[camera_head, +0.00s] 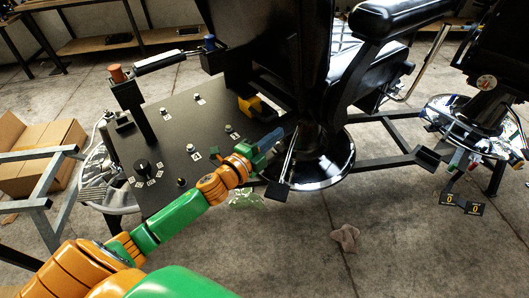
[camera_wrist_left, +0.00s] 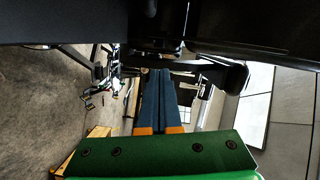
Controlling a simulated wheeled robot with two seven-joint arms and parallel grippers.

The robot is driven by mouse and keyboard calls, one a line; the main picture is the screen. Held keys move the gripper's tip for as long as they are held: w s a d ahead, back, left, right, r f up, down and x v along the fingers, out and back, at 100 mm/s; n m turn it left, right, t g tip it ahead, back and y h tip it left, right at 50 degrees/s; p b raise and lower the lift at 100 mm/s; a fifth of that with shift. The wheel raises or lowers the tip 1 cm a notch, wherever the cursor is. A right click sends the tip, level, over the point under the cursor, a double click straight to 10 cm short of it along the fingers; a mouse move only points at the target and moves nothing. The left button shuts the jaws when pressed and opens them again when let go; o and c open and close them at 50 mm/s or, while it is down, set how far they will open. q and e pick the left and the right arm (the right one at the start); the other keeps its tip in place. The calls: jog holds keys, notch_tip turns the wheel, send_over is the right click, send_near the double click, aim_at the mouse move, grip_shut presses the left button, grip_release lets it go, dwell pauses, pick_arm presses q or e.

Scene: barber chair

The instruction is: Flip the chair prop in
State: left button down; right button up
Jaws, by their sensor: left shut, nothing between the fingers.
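The black barber chair (camera_head: 300,60) stands at the upper middle of the head view on a round chrome base (camera_head: 335,165). A thin chrome lever (camera_head: 289,160) with a black pad (camera_head: 277,191) sticks out low on its near side; I cannot tell whether this is the prop. My left gripper (camera_head: 270,145) is low beside the chair column, close to the lever. Contact cannot be told. In the left wrist view its blue fingers (camera_wrist_left: 158,85) lie together, empty, below a dark chair part (camera_wrist_left: 235,22). My right gripper is not in view.
A dark platform (camera_head: 180,125) with labelled knobs lies left of the chair, under my left arm. A second chair base (camera_head: 470,115) stands at right. Cardboard boxes (camera_head: 38,152) are at far left. A crumpled cloth (camera_head: 345,238) lies on open floor in front.

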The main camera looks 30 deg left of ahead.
pick_arm(q)
jog(key=s+a, duration=0.3)
jog(key=s, duration=0.2)
jog(key=shift+s+a+f+b, duration=0.15)
jog(key=shift+s+b, duration=0.1)
jog(key=shift+b, duration=0.15)
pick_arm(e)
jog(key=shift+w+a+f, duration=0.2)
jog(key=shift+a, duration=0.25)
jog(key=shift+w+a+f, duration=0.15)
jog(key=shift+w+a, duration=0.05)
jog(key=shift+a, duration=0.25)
